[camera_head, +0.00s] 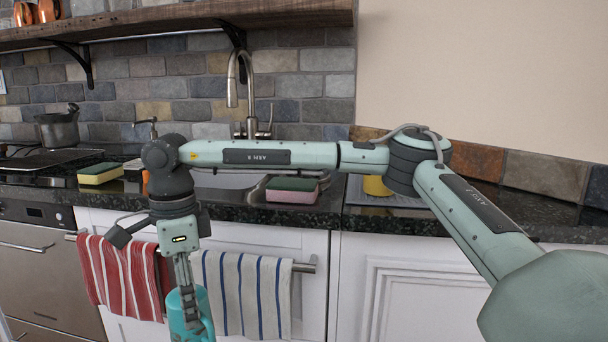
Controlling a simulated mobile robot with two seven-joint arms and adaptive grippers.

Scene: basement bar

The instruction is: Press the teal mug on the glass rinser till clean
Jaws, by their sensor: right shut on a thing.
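My right arm reaches in from the right and bends down at the left. Its gripper (190,310) points down and is shut on the teal mug (176,312). The mug hangs in front of the counter, below its top edge, before the hanging towels. The mug is cut off by the bottom of the picture and partly hidden by the gripper. I cannot make out the glass rinser; my arm hides part of the sink area. My left gripper is out of view.
A sink (228,181) with a tall faucet (233,92) is behind my arm. Sponges lie on the counter, one green and yellow (100,175), one green and pink (292,193). A yellow object (375,187) stands on a grey mat (357,197). A pot (60,130) is at the far left.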

